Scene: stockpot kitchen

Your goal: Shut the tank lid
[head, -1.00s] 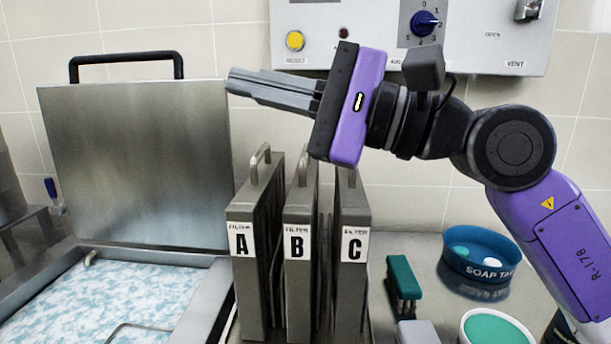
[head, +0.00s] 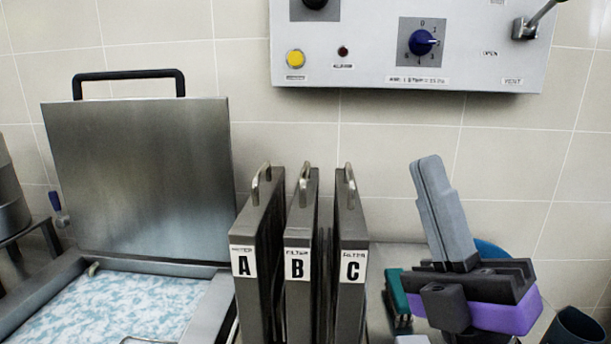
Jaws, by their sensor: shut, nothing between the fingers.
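The tank lid (head: 140,180) is a steel panel that stands upright, open, at the back of the tank. A black bar handle (head: 128,75) is on its top edge. The tank (head: 215,305) is at the lower left, its opening uncovered, with blue and white foamy liquid (head: 120,305) inside. My gripper (head: 428,165) is at the lower right, well apart from the lid. Its grey fingers point up and are shut with nothing between them. Most of my arm is out of view.
Filters A (head: 243,265), B (head: 298,265) and C (head: 352,265) stand between the tank and my gripper. A green-handled brush (head: 397,300) lies beside my gripper. A control panel (head: 400,50) with knobs is on the tiled wall. A blue tub (head: 490,250) is partly hidden behind my gripper.

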